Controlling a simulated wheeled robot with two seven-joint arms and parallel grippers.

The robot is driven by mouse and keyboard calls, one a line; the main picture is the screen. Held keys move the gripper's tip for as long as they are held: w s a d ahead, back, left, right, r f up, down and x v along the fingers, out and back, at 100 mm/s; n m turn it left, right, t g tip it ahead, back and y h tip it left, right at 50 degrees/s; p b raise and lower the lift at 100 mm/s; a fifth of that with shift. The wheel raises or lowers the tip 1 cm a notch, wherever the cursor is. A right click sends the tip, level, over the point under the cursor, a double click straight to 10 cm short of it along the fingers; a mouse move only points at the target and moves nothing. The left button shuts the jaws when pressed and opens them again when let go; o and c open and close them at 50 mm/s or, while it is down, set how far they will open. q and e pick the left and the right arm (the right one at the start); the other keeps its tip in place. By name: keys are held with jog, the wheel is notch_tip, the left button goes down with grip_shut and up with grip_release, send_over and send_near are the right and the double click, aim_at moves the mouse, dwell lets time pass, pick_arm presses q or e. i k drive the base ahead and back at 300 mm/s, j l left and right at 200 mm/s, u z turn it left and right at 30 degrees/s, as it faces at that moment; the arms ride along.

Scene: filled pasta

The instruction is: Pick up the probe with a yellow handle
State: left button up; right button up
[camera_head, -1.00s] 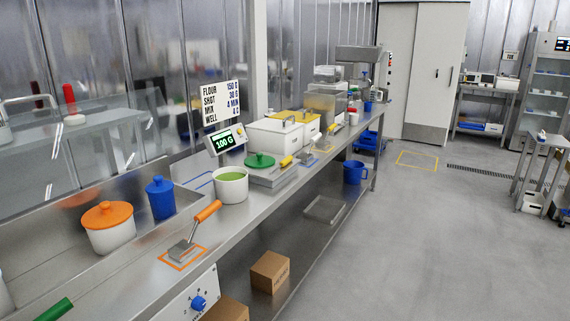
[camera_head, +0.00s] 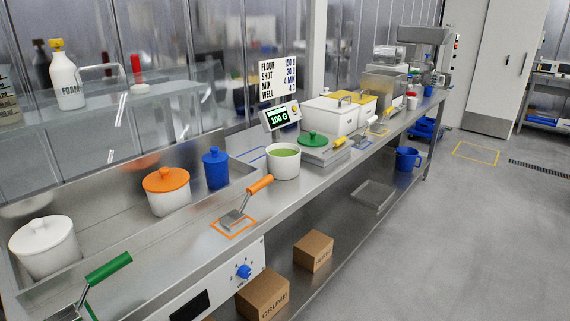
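Neither of my grippers shows in the head view.
Nearer on the counter are an orange-handled scraper (camera_head: 245,203), a green-handled tool (camera_head: 105,272), a bowl of green content (camera_head: 283,163) and a scale display (camera_head: 279,117). Lidded pots (camera_head: 166,192) stand in the left trough. Boxes (camera_head: 313,250) sit on the lower shelf.

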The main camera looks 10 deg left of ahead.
aim_at(341, 140)
jog(key=i+l+u, duration=0.1)
jog(key=u, duration=0.3)
jog(key=i+l+u, duration=0.15)
jog(key=u, duration=0.3)
jog(key=i+l+u, duration=0.15)
jog(key=l, duration=0.2)
jog(key=i+l+u, duration=0.3)
jog(key=l, duration=0.4)
jog(key=i+l, duration=0.2)
jog(key=l, duration=0.2)
jog(key=i+l, duration=0.15)
jog(key=l, duration=0.2)
jog(key=i+l, duration=0.2)
jog(key=l, duration=0.2)
jog(key=i+l, duration=0.2)
jog(key=l, duration=0.2)
jog(key=j+u, duration=0.05)
